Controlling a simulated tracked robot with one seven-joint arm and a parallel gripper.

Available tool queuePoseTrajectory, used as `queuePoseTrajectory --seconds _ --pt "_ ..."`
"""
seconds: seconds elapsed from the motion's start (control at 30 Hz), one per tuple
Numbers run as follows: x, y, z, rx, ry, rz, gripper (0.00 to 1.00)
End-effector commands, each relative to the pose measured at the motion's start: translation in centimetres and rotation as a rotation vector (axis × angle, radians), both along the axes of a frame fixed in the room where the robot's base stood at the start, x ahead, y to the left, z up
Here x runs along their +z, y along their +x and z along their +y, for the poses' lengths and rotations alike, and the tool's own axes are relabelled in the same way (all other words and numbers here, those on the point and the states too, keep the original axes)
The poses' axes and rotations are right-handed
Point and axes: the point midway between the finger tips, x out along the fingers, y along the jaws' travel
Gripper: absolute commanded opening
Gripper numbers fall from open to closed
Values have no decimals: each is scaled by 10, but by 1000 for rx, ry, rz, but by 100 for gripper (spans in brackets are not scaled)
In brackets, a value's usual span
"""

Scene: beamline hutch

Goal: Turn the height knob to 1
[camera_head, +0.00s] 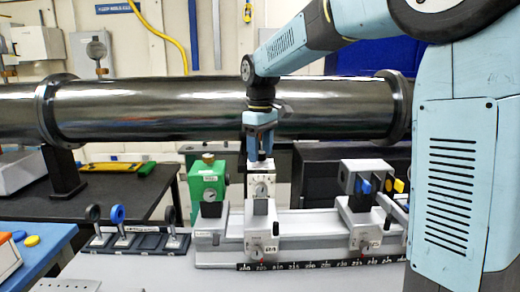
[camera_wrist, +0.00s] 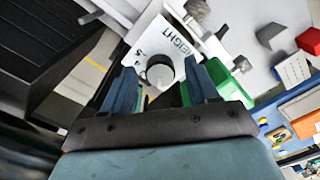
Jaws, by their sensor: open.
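The height knob (camera_wrist: 160,72) is a round grey knob on a white plate (camera_wrist: 190,40) marked "HEIGHT" in the wrist view. My gripper (camera_wrist: 160,88) is open, with one blue finger on each side of the knob in that view. I cannot tell whether the fingers touch it. In the head view my gripper (camera_head: 260,148) points down just above the white post unit (camera_head: 261,186) with a small dial on its front. The top of that unit is partly hidden by the fingers. The number the knob points to is too small to read.
A green box (camera_head: 208,185) with a gauge stands close at the left of the post. A grey carriage (camera_head: 362,215) with blue and yellow parts sits on the rail at the right. Ring holders (camera_head: 118,215) stand at the left. A large steel pipe (camera_head: 180,105) runs behind.

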Motion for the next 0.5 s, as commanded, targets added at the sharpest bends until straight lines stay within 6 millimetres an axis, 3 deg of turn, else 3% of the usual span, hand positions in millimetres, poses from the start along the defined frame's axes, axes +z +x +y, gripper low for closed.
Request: queuePoseTrajectory --seconds 0.2,0.5 --pt "0 0 0 -1 0 0 57" --pt "0 0 -1 -1 0 0 28"
